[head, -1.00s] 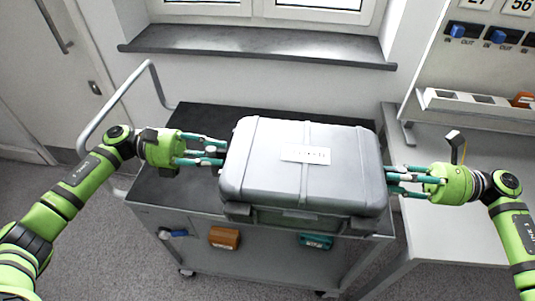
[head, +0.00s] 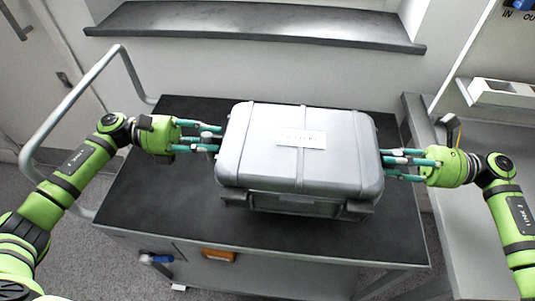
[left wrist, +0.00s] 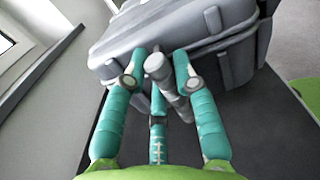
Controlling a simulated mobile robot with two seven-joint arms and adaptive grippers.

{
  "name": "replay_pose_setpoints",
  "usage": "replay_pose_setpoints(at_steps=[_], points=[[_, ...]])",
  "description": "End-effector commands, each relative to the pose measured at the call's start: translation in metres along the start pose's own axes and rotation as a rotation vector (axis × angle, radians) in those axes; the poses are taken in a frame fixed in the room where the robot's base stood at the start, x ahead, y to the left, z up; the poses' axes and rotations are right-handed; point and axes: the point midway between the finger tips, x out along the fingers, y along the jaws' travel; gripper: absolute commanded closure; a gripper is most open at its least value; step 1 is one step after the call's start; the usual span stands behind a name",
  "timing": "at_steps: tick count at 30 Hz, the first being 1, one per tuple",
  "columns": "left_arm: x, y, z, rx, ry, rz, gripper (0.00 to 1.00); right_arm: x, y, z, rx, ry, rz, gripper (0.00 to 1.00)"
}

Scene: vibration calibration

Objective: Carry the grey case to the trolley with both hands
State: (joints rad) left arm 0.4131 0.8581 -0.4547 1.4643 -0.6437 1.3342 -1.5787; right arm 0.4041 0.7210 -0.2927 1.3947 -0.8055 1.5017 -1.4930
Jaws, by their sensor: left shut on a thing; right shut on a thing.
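The grey case (head: 300,150) has a white label on its lid and is held level between my two grippers, over the dark top of the trolley (head: 150,215). I cannot tell for sure whether its underside touches the trolley top. My left gripper (head: 216,138) is shut on the handle at the case's left end. In the left wrist view its teal fingers (left wrist: 165,80) close around a grey handle bar, beside the case's side wall (left wrist: 180,30). My right gripper (head: 388,165) is shut at the case's right end; the case's edge partly hides its grip.
The trolley has a tubular push handle (head: 90,85) on the left and an orange item (head: 218,255) below its top. A grey bench (head: 475,190) stands close on the right. A window sill (head: 260,25) runs along the back wall. Bare trolley top shows around the case.

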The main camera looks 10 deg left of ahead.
Motion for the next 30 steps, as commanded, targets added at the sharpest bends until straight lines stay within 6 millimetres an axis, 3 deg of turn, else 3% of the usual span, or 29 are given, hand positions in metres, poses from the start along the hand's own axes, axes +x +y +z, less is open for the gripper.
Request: replay_pose_setpoints(at_steps=[14,30], points=[[0.0,0.0,0.0,0.002,-0.004,-0.001,1.0,0.0,0.0,0.0,-0.003,-0.004,0.001,1.0],[0.0,0.0,-0.027,0.002,-0.004,-0.001,1.0,0.0,0.0,-0.027,-0.003,-0.004,0.001,1.0]])
